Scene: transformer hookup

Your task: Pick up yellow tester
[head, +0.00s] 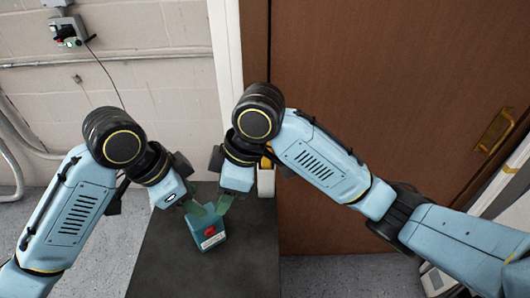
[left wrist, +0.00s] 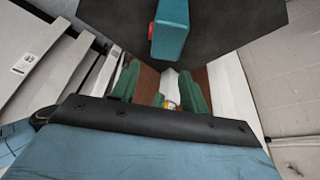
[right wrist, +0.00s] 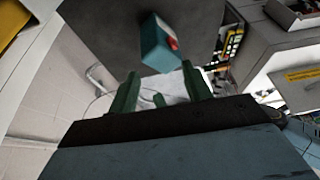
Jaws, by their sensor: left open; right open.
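No thing is clearly the yellow tester. A small yellow patch (head: 266,162) shows behind my right gripper in the head view, mostly hidden, and I cannot tell what it is. A teal box with a red part (head: 207,232) stands on the dark tabletop; it also shows in the left wrist view (left wrist: 172,30) and the right wrist view (right wrist: 157,46). My left gripper (head: 194,208) and right gripper (head: 223,204) are close together at the box's far side, left and right. Both are open, with nothing seen between their green fingers; contact with the box is unclear.
The dark tabletop (head: 160,260) is bare around the box. A brown door (head: 390,90) stands at the right behind my right arm. A grey wall box with a cable (head: 66,30) is at the upper left. Yellow-and-black items (right wrist: 232,45) show in the right wrist view.

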